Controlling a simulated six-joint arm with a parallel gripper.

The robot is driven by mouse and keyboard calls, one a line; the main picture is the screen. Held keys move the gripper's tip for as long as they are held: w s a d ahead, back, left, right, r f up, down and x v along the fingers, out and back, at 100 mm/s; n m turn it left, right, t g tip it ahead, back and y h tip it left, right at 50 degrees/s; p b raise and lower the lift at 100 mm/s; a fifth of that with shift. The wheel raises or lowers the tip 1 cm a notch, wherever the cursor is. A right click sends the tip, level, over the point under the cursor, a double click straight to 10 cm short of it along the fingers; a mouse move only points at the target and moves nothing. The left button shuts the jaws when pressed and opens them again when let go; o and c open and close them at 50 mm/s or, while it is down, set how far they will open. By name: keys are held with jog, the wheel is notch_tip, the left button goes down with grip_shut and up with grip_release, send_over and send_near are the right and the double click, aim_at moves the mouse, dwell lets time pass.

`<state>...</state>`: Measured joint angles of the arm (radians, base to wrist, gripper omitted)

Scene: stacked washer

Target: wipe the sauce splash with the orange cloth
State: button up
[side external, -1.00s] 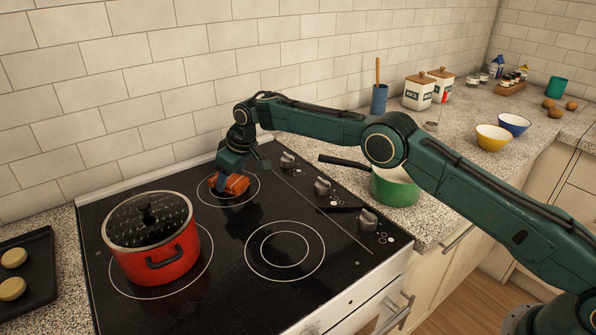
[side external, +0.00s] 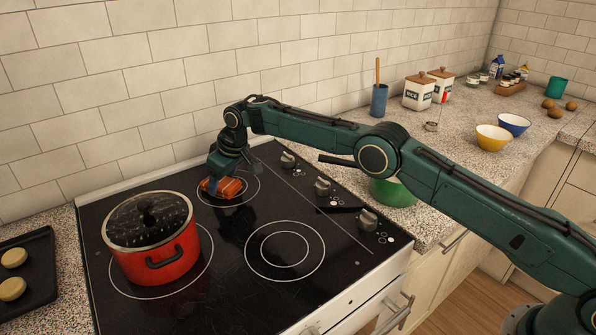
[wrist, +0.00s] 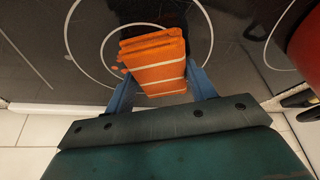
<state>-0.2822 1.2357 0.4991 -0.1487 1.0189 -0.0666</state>
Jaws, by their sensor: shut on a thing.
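The orange cloth (side external: 230,188) is a folded pad low on the black hob, at the back burner ring. It also shows in the wrist view (wrist: 155,62), with pale lines across it. My gripper (side external: 224,182) is shut on the cloth; in the wrist view its blue fingers (wrist: 160,88) hold the cloth's two sides. Small orange-red specks of sauce (wrist: 115,69) show on the hob beside the cloth's left edge in the wrist view. Whatever lies under the cloth is hidden.
A red lidded pot (side external: 158,255) stands on the front left burner. A green pan (side external: 392,192) stands on the counter, partly hidden behind my arm. The front right burner (side external: 285,250) is bare. The tiled wall (side external: 130,100) rises close behind the hob.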

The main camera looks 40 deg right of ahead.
aim_at(234, 178)
jog(key=shift+d, duration=1.85)
jog(key=shift+d, duration=1.8)
jog(key=shift+s+a+f, duration=0.1)
jog(key=shift+s+f, duration=0.1)
jog(key=shift+a, duration=1.85)
jog(key=shift+a, duration=0.1)
jog(key=shift+a+r, duration=0.2)
jog(key=shift+a, duration=1.5)
jog(key=shift+f, duration=0.1)
